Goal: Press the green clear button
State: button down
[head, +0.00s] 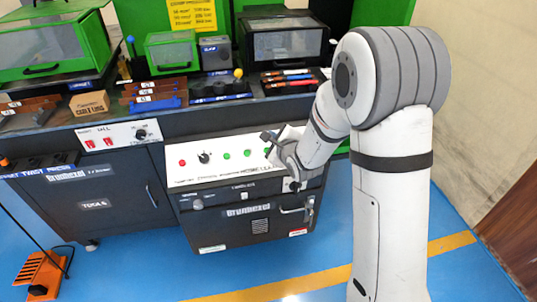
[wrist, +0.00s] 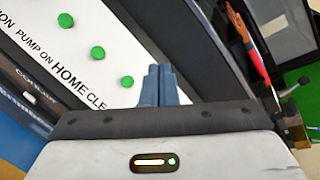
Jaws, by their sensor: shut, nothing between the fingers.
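The white control panel (head: 215,170) on the machine front carries a red button, a dark knob and green buttons in a row. In the wrist view, three round green buttons show beside the labels PUMP ON, HOME and CLE, the last cut off by my gripper. The green clear button (wrist: 127,82) is the one nearest my fingers; it also shows in the head view (head: 267,151), close to the fingers. My gripper (wrist: 160,70) is shut and empty, just right of that button in the wrist view. I cannot tell whether it touches the panel.
A second white panel (head: 118,133) with red switches is at the left. Above the panel, the bench holds tools and a yellow-topped lever (head: 238,74). Below is a cabinet door with a handle (head: 295,210). An orange foot pedal (head: 38,275) stands on the blue floor.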

dwell(0.3)
jog(key=shift+w+a+f+b, duration=0.2)
jog(key=shift+w+f+b, duration=0.6)
jog(key=shift+f, duration=0.5)
jog(key=shift+w+a+f+b, duration=0.2)
jog(key=shift+w+f+b, duration=0.25)
jog(key=shift+f+b, duration=0.7)
jog(key=shift+w+a+f+b, duration=0.2)
jog(key=shift+w+f+b, duration=0.5)
jog(key=shift+f, duration=0.8)
jog(key=shift+f, duration=0.15)
jog(key=shift+f+b, duration=0.2)
jog(key=shift+b, duration=0.15)
jog(key=shift+w+a+f+b, duration=0.1)
jog(key=shift+w+f+b, duration=0.2)
jog(key=shift+f+b, duration=0.15)
jog(key=shift+s+r+p, duration=0.4)
jog(key=shift+r+p, duration=0.15)
jog(key=shift+r, duration=0.25)
